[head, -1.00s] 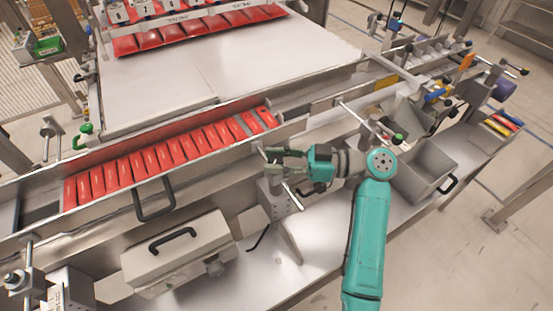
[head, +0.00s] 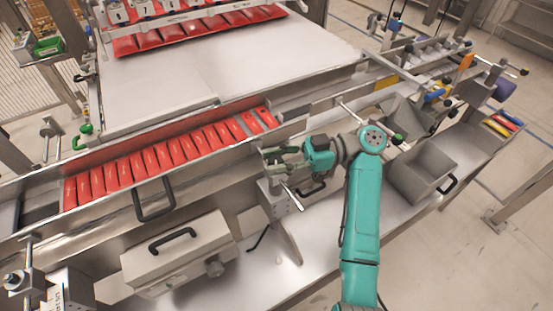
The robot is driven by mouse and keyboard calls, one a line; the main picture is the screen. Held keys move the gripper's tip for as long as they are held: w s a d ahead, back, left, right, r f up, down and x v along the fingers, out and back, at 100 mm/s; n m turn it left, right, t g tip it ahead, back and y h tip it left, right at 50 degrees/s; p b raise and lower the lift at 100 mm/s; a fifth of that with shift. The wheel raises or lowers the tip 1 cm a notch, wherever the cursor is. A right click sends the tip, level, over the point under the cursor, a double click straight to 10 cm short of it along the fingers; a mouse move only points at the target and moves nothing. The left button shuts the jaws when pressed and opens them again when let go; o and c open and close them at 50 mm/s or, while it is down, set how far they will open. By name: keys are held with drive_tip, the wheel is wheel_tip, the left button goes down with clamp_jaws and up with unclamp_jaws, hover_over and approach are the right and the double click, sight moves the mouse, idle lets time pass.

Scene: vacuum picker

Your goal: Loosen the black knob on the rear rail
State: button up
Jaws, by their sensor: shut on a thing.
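My gripper (head: 275,159) has grey fingers and a teal body. It is at the top of a metal block (head: 280,200) beside the right end of the row of red packs. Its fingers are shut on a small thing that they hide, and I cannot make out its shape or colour. A lever with a pale tip (head: 293,198) sticks out below the fingers. I cannot clearly pick out a black knob on a rail; the fingers and wrist cover the spot where they grip.
Red packs (head: 150,160) stand in a channel to the left. A grey box with a black handle (head: 180,255) stands in front. An open metal bin (head: 422,172) is right of my arm. A green-tipped lever (head: 397,139) is close to my wrist.

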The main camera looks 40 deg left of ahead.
sight(276, 159)
drive_tip(key=shift+f, duration=0.1)
drive_tip(key=o, duration=1.2)
wheel_tip(276, 159, up, 10)
drive_tip(key=shift+r, duration=0.1)
drive_tip(key=shift+s, duration=0.1)
